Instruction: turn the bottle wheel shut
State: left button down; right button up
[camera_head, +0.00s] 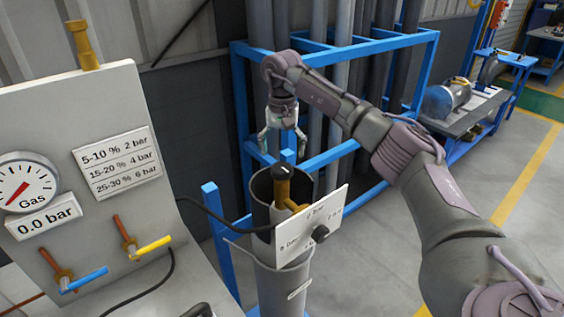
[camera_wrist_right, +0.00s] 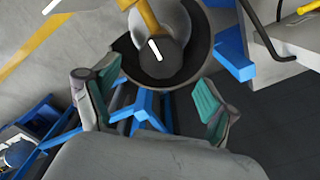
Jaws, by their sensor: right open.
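The bottle wheel (camera_head: 283,171) is a small dark knob on top of a brass valve (camera_head: 285,190). The valve stands on a grey gas bottle (camera_head: 280,280), behind a white sign with a black knob. In the right wrist view the wheel (camera_wrist_right: 158,51) is a dark disc with a white mark, near the top of the picture. My right gripper (camera_head: 282,142) points down, open and empty, above and a little behind the wheel. Its two green-padded fingers (camera_wrist_right: 150,98) are wide apart, and the wheel is beyond them, not between them. My left gripper is not in view.
The white sign (camera_head: 312,228) stands close in front of the valve. A blue rack (camera_head: 243,110) with grey bottles is behind. A panel (camera_head: 110,105) with a gas gauge (camera_head: 25,184) reading 0.0 bar and coloured levers stands left. A black hose (camera_head: 215,217) runs between.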

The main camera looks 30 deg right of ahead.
aim_at(282, 167)
jog(key=shift+f+p, duration=0.55)
jog(key=shift+f, duration=2.1)
jog(key=c, duration=1.2)
jog(key=shift+o, duration=0.2)
